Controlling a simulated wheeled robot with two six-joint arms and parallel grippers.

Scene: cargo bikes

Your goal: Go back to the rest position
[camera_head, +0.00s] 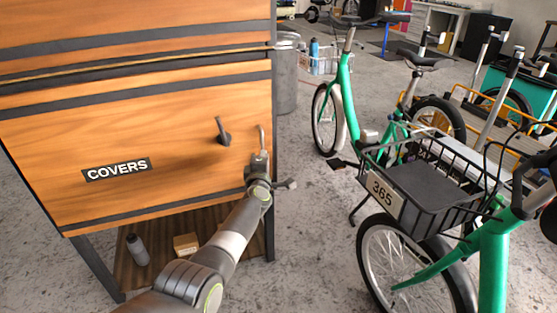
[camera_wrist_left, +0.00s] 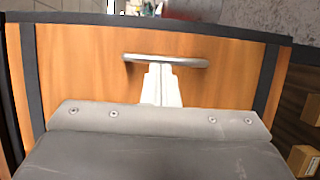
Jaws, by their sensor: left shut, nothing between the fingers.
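My left gripper (camera_head: 260,157) is shut and empty in front of the orange wooden cabinet door (camera_head: 160,125), near its right edge. In the left wrist view its pale fingers (camera_wrist_left: 162,84) are together, with a metal bar handle (camera_wrist_left: 165,61) just beyond the tips. I cannot tell whether they touch the handle. My left arm reaches up from the bottom of the head view. My right gripper is not in view.
A grey bottle (camera_head: 137,249) and a small box (camera_head: 186,243) stand on the shelf below. A green cargo bike with a black basket (camera_head: 420,185) stands at right. Bare floor (camera_head: 310,220) lies between.

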